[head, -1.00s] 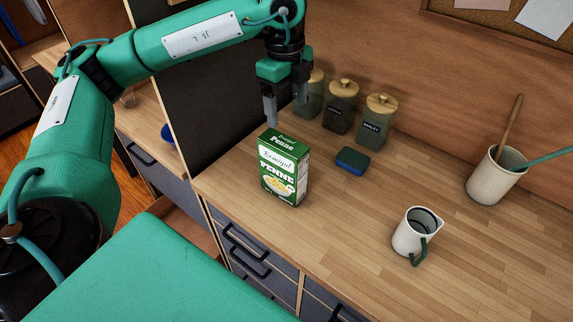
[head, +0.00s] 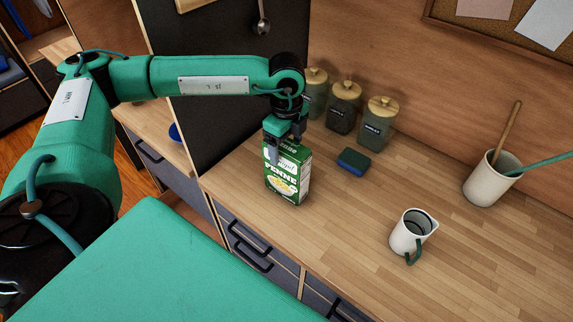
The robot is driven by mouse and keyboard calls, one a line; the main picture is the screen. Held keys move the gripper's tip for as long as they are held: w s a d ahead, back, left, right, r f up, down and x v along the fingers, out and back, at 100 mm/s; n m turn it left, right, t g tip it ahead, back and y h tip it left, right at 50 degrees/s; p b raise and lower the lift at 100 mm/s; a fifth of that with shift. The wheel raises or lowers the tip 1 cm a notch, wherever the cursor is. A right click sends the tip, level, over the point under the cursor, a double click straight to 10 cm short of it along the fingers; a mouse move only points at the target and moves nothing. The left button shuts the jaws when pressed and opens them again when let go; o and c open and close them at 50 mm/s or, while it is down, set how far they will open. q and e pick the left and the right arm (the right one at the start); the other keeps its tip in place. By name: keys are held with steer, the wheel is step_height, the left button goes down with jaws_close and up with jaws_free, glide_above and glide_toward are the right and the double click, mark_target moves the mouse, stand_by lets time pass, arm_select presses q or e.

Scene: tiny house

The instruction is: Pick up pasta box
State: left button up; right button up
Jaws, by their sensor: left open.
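The green and white penne pasta box (head: 285,183) stands upright on the wooden counter in the head view, near the counter's left end. My left gripper (head: 284,150) points down at the top of the box and is open. One finger is seen in front of the box's upper front face and covers part of its label. The other finger is largely hidden, so I cannot tell whether either finger touches the box. My right gripper is not in view.
Several lidded jars (head: 343,106) stand behind the box along the wall. A blue and green sponge (head: 353,162) lies to its right. A white jug (head: 411,232) and a utensil crock (head: 489,180) stand farther right. Bare counter lies between them.

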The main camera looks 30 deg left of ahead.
arm_select(q)
steer(key=shift+f, duration=0.85)
jaws_close()
steer(key=shift+r, duration=0.2)
